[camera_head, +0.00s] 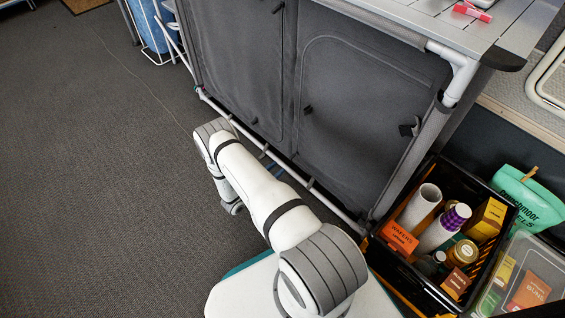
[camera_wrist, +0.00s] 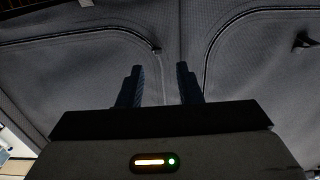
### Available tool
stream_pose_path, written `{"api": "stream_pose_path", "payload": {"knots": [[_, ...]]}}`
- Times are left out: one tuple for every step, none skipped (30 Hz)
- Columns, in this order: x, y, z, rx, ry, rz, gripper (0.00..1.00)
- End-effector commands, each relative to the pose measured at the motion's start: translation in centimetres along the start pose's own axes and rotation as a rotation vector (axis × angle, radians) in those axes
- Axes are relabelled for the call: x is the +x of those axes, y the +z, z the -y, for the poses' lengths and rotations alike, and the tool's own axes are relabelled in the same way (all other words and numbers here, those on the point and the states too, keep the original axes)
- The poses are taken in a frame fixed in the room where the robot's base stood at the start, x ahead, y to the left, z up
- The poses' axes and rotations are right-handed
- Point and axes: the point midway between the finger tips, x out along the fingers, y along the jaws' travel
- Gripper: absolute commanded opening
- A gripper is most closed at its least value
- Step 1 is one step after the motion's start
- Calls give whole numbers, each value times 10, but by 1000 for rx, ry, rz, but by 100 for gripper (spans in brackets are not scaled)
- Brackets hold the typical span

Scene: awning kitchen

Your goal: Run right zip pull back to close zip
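The right fabric door (camera_head: 365,110) of the grey camp cupboard hangs flat, with its zip line arching over the top. A small dark tab (camera_head: 308,109) sits at its left edge, and another dark tab (camera_head: 408,129) is near its right edge. My gripper (camera_wrist: 160,72) is open and empty in the wrist view, its two dark fingers pointing at the fabric. A small dark pull (camera_wrist: 157,50) sits at the end of a curved zip line, just beyond the gap between the fingertips. I cannot tell which door it belongs to. My arm hides my gripper in the head view.
A black crate (camera_head: 385,262) of jars and packets stands right of the cupboard, beside a green bag (camera_head: 530,200) and a clear box (camera_head: 545,252). A grey frame rail (camera_head: 318,190) runs along the cupboard's foot. The carpet (camera_head: 90,180) at left is clear.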

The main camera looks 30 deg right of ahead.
Motion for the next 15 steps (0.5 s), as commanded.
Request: {"api": "stream_pose_path", "payload": {"knots": [[-6, -1, 0, -1, -2, 0, 32], [-8, -1, 0, -1, -1, 0, 32], [-10, 0, -1, -1, 0, 0, 32], [-12, 0, -1, -1, 1, 0, 32], [-12, 0, -1, -1, 1, 0, 32], [-13, 0, -1, -1, 1, 0, 32], [-13, 1, -1, -1, 2, 0, 32], [-13, 1, -1, 0, 2, 0, 32], [-13, 1, -1, 0, 2, 0, 32], [-13, 1, -1, 0, 2, 0, 32], [-13, 1, -1, 0, 2, 0, 32], [-13, 1, -1, -1, 2, 0, 32], [-13, 0, -1, 0, 2, 0, 32], [-12, -2, -2, 0, 3, 0, 32], [-12, -3, -2, 1, 4, 0, 32]]}}
